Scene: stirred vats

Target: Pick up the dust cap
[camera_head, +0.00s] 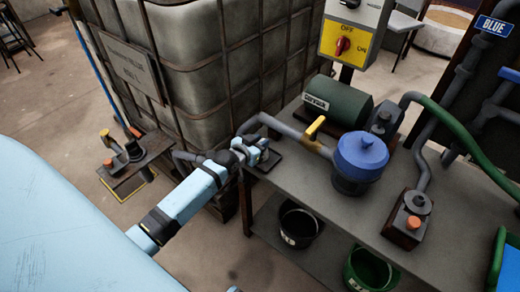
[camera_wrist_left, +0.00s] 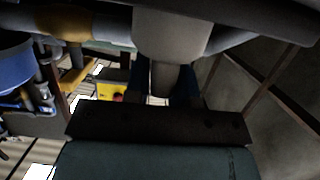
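My left gripper (camera_head: 258,152) is at the left edge of the grey bench, by the end of the grey pipe (camera_head: 290,134). In the left wrist view a pale grey rounded piece (camera_wrist_left: 172,32) with a narrower stem sits at or between the blue fingers (camera_wrist_left: 168,86). I cannot tell whether this piece is the dust cap or part of the pipe, or whether the fingers touch it. The finger gap is too dark to judge. No dust cap can be clearly made out in the head view.
The bench (camera_head: 330,200) carries a green motor (camera_head: 338,102), a blue-lidded pot (camera_head: 361,153) and a yellow-handled valve (camera_head: 315,128). A caged tank (camera_head: 190,70) stands close behind my left arm. Black (camera_head: 299,226) and green (camera_head: 368,270) buckets stand below. A low stand (camera_head: 130,180) is at left.

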